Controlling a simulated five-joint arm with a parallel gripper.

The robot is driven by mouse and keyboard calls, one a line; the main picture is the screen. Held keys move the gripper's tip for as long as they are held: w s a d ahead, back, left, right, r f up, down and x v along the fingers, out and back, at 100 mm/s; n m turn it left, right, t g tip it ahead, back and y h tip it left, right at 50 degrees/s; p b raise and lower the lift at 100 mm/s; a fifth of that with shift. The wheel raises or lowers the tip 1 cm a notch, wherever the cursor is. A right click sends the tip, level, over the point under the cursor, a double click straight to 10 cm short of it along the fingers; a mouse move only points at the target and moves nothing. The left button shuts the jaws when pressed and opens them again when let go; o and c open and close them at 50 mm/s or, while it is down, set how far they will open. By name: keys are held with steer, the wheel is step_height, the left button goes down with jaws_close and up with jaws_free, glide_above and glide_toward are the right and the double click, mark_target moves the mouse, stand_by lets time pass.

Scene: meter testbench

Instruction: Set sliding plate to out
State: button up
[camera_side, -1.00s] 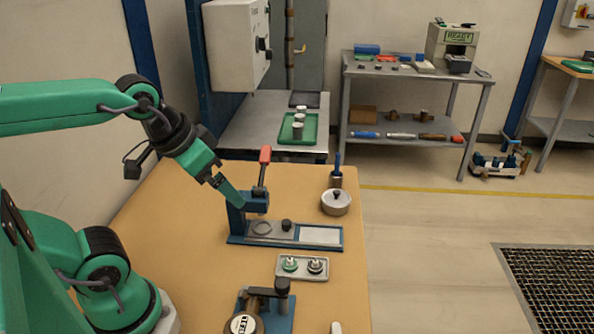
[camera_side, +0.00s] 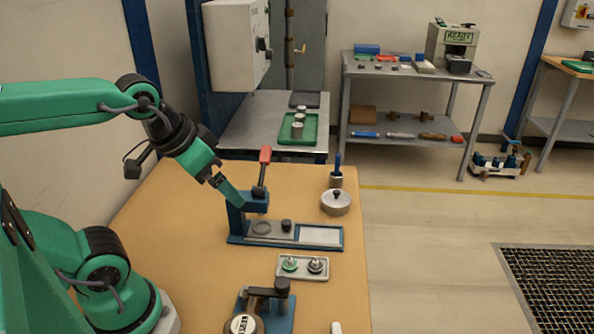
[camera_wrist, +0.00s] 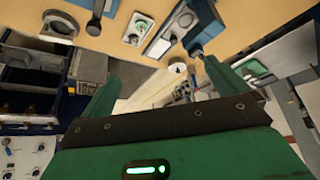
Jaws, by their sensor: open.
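The grey sliding plate (camera_side: 268,229) lies on a blue base (camera_side: 290,243) on the tan workbench. It has a round recess at its left and a dark knob (camera_side: 286,225) at its right. A blue press head with a raised red-tipped lever (camera_side: 263,172) stands over the left end of the base. My gripper (camera_side: 231,195) is just left of the press head and above the bench, with its tips close to it in the side view. It is open and holds nothing visible. In the wrist view my gripper (camera_wrist: 160,70) shows its two green fingers spread apart.
A small tray (camera_side: 302,268) with a green and a dark part lies in front of the base. Another blue fixture (camera_side: 266,305) stands nearer. A round lidded pot (camera_side: 335,202) and a pin holder (camera_side: 336,178) stand behind right. Bare bench lies left of the base.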

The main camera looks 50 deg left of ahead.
steer(key=shift+w, duration=0.3)
steer(key=c, duration=1.1)
steer(key=shift+o, duration=0.2)
steer(key=m+g, duration=0.5)
steer(key=g, duration=0.1)
glide_above(287, 222)
steer(key=shift+a+f, duration=0.1)
steer(key=shift+f, duration=6.75)
steer(key=shift+f, duration=3.9)
jaws_close()
